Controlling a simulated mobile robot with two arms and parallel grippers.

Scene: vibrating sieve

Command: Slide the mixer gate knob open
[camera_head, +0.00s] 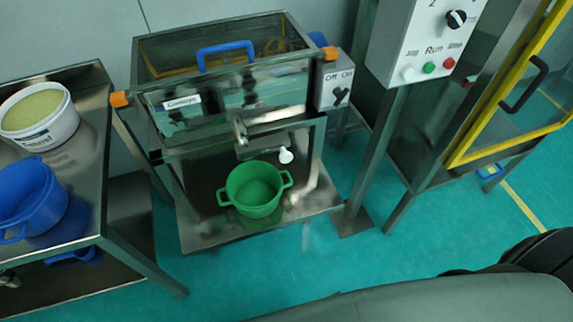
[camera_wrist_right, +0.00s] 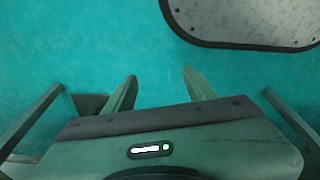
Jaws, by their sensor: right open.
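A metal machine with a see-through front (camera_head: 235,95) stands at the centre of the head view, on a metal frame. A small white knob (camera_head: 286,155) sticks out below its body, right of a metal spout-like part (camera_head: 240,130); it looks like the gate knob. A green pot (camera_head: 253,189) stands on the shelf beneath. My right gripper (camera_wrist_right: 158,75) shows in the right wrist view, its two fingers apart with only teal floor between them. It is empty and away from the knob. My left gripper is in neither view.
A metal table (camera_head: 95,170) at left bears a white tub (camera_head: 40,130) and a blue pot (camera_head: 28,195). A control box (camera_head: 415,40) on a post and a yellow-framed door (camera_head: 500,110) stand at right. Teal floor (camera_head: 330,250) lies clear in front.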

